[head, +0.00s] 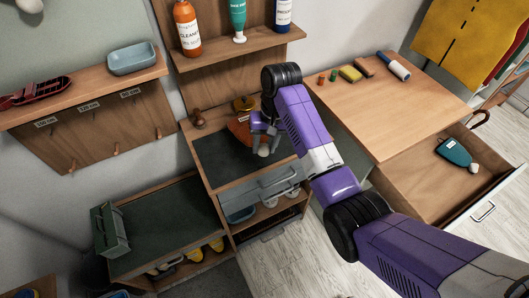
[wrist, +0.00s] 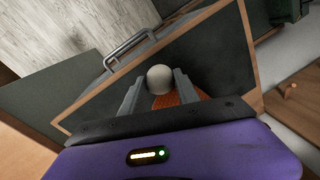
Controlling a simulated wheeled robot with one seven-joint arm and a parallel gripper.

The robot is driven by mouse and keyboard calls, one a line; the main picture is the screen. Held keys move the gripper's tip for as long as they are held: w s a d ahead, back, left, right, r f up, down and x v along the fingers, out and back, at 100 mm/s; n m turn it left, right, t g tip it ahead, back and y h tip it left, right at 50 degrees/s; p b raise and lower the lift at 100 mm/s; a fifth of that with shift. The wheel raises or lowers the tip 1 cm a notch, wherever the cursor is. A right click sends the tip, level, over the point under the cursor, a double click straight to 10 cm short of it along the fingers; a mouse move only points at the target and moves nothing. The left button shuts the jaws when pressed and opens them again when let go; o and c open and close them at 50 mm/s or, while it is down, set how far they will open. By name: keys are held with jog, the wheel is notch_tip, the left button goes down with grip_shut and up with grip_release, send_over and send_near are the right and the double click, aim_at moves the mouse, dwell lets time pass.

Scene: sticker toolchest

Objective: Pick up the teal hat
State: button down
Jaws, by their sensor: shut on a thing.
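The teal hat (head: 456,152), with a pale pompom at its lower right, lies in the open wooden drawer at the right of the head view. It is not in the wrist view. My gripper (head: 265,138) is well to its left, over the dark top of the small bench. It is shut on an orange knitted hat (head: 238,128) with a pale pompom. In the wrist view the orange hat (wrist: 166,100) shows between the two grey fingers, with its pompom (wrist: 160,78) at the fingertips. I cannot tell whether this hat touches the surface below it.
The drawer (head: 478,206) stands pulled out below the wooden desk (head: 390,105), which has several small items at its back. A shelf with bottles (head: 240,45) rises behind the bench. A grey-handled bench drawer (head: 270,186) is just below my gripper. Floor (head: 325,250) is clear in front.

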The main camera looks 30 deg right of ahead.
jog(key=shift+f, duration=2)
jog(key=c, duration=0.9)
grip_release()
jog(key=r, duration=0.3)
jog(key=d+r, duration=0.1)
jog(key=r, duration=0.3)
jog(key=r+p, duration=0.1)
jog(key=r, duration=0.3)
jog(key=shift+s+d+r, duration=0.1)
jog(key=shift+s+d, duration=0.15)
jog(key=shift+s, duration=0.05)
jog(key=shift+d+r+p, duration=0.1)
jog(key=shift+r+p, duration=0.45)
jog(key=shift+p, duration=0.05)
